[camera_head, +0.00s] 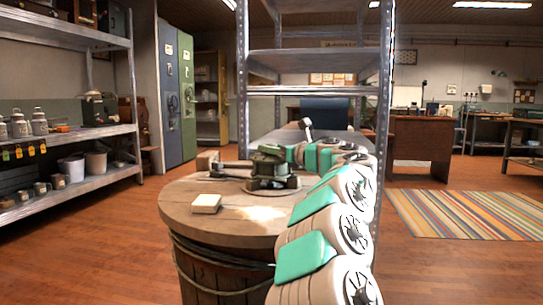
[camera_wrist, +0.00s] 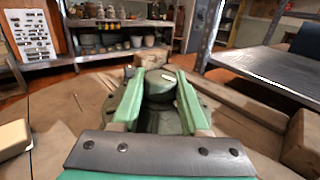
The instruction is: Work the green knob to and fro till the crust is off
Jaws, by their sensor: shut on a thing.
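The green knob (camera_wrist: 156,82) sits on a dark green device on the round wooden barrel top (camera_head: 190,205). In the wrist view my gripper (camera_wrist: 158,86) has one green finger on each side of the knob and is closed on it. In the head view the device (camera_head: 268,172) stands near the middle of the barrel top, and my arm reaches it from the right. The fingertips are small and partly hidden there. No crust can be told apart on the knob at this size.
A pale block (camera_head: 206,204) lies on the barrel top at the front left; a wooden block (camera_head: 207,160) stands at its back left. A metal shelf rack (camera_head: 242,90) rises behind the barrel. Shelves with mugs and pots (camera_head: 70,165) stand at left. The floor at left is clear.

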